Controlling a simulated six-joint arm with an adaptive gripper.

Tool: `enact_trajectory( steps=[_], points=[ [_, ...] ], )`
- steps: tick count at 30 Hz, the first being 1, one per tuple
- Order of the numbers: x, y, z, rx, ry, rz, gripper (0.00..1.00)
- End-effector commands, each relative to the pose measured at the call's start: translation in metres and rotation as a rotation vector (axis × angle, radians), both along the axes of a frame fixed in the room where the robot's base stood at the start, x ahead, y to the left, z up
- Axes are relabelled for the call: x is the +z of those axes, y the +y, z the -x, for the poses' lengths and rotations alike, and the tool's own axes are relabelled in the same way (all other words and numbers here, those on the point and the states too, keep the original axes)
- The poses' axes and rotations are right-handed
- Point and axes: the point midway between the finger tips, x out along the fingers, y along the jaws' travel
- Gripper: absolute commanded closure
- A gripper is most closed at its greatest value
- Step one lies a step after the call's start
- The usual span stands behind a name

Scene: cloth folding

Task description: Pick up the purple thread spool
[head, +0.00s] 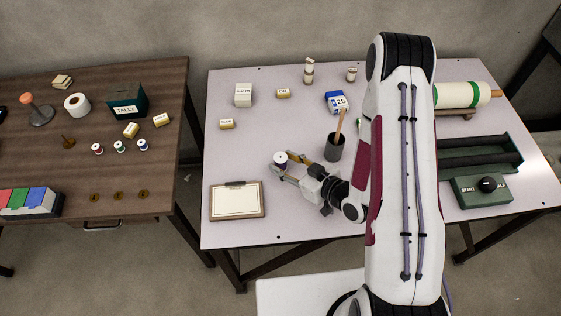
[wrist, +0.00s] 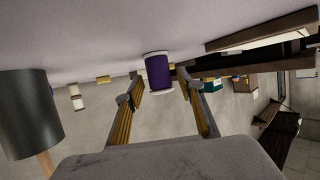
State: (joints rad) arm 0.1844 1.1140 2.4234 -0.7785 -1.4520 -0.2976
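The purple thread spool (head: 280,163) has white ends and stands upright on the light table, right of the clipboard. My gripper (head: 284,168) is low over the table with its fingers spread at the spool. In the wrist view, which looks upside down, the spool (wrist: 158,73) lies between the two fingertips (wrist: 159,86), near their ends. Gaps show on both sides of the spool, so the fingers look open and not touching it. I cannot tell exactly how far the spool sits inside the fingers.
A dark cup (head: 334,148) with a wooden stick stands close behind my gripper; it shows large in the wrist view (wrist: 28,112). A clipboard (head: 237,202) lies to the left. Small spools (head: 119,147) stand on the brown table (head: 60,165). The light table is clear left of the spool.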

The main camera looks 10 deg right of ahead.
Motion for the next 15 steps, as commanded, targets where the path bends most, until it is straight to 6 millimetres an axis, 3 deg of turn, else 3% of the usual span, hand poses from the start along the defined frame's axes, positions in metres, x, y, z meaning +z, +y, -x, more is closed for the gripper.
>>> enact_trajectory(
  steps=[6, 15],
  points=[
    [-0.008, 0.011, -0.013, 0.001, 0.0, 0.001, 0.62],
    [-0.009, 0.013, -0.017, 0.0, 0.001, 0.0, 0.62]
  ],
)
